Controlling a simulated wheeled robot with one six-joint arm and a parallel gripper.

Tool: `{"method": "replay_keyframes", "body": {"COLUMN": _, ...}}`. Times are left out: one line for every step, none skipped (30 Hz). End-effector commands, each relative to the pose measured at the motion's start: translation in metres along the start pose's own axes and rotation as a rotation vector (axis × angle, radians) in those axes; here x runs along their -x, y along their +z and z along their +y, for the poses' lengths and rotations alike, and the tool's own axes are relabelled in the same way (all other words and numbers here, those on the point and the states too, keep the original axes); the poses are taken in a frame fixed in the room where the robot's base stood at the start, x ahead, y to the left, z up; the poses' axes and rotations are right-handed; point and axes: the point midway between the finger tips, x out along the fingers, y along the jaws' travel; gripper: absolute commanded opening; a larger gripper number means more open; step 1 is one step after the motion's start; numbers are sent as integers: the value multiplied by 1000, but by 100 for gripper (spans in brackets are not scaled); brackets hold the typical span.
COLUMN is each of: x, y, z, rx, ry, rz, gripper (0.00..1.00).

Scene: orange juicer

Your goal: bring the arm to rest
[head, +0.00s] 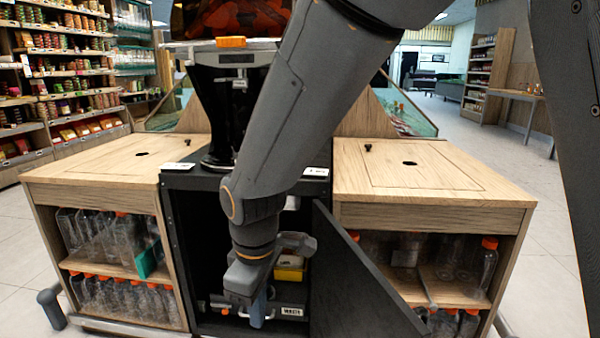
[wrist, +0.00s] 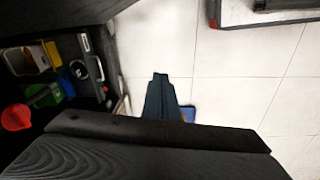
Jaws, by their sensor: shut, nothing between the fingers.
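My arm reaches down across the middle of the head view, in front of the orange juicer (head: 225,95). My gripper (head: 257,318) points down in front of the open black cabinet (head: 185,250) below the juicer. In the wrist view my gripper (wrist: 160,80) is shut and empty, its fingers together over the tiled floor. The arm hides part of the juicer and of the cabinet inside. The black cabinet door (head: 355,280) stands open to the right of my gripper.
Wooden side cabinets with clear orange-capped bottles (head: 120,235) (head: 482,262) stand left and right. A yellow container (head: 290,273) is in the black cabinet. The wrist view shows a red item (wrist: 16,117) and a green item (wrist: 42,95) there.

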Motion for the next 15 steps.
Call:
{"method": "replay_keyframes", "body": {"x": 10, "y": 14, "z": -16, "rx": -87, "ry": -9, "rz": 4, "gripper": 0}}
{"method": "replay_keyframes", "body": {"x": 13, "y": 20, "z": -24, "rx": -140, "ry": -15, "rz": 4, "gripper": 0}}
{"method": "replay_keyframes", "body": {"x": 17, "y": 29, "z": -34, "rx": -205, "ry": -23, "rz": 4, "gripper": 0}}
{"method": "replay_keyframes", "body": {"x": 20, "y": 35, "z": -41, "rx": -250, "ry": -28, "rz": 4, "gripper": 0}}
{"method": "replay_keyframes", "body": {"x": 22, "y": 41, "z": -47, "rx": -292, "ry": -33, "rz": 4, "gripper": 0}}
{"method": "replay_keyframes", "body": {"x": 24, "y": 48, "z": -55, "rx": -345, "ry": -39, "rz": 3, "gripper": 0}}
{"method": "replay_keyframes", "body": {"x": 26, "y": 54, "z": -61, "rx": -382, "ry": -43, "rz": 2, "gripper": 0}}
{"method": "replay_keyframes", "body": {"x": 28, "y": 59, "z": -66, "rx": -416, "ry": -47, "rz": 1, "gripper": 0}}
{"method": "replay_keyframes", "body": {"x": 29, "y": 65, "z": -73, "rx": -461, "ry": -53, "rz": -1, "gripper": 0}}
{"method": "replay_keyframes", "body": {"x": 31, "y": 70, "z": -78, "rx": -494, "ry": -57, "rz": -1, "gripper": 0}}
{"method": "replay_keyframes", "body": {"x": 32, "y": 75, "z": -83, "rx": -525, "ry": -61, "rz": -3, "gripper": 0}}
{"method": "replay_keyframes", "body": {"x": 33, "y": 81, "z": -89, "rx": -565, "ry": -66, "rz": -4, "gripper": 0}}
{"method": "replay_keyframes", "body": {"x": 34, "y": 85, "z": -94, "rx": -595, "ry": -69, "rz": -7, "gripper": 0}}
{"method": "replay_keyframes", "body": {"x": 35, "y": 89, "z": -98, "rx": -624, "ry": -73, "rz": -7, "gripper": 0}}
{"method": "replay_keyframes", "body": {"x": 35, "y": 95, "z": -104, "rx": -664, "ry": -78, "rz": -10, "gripper": 0}}
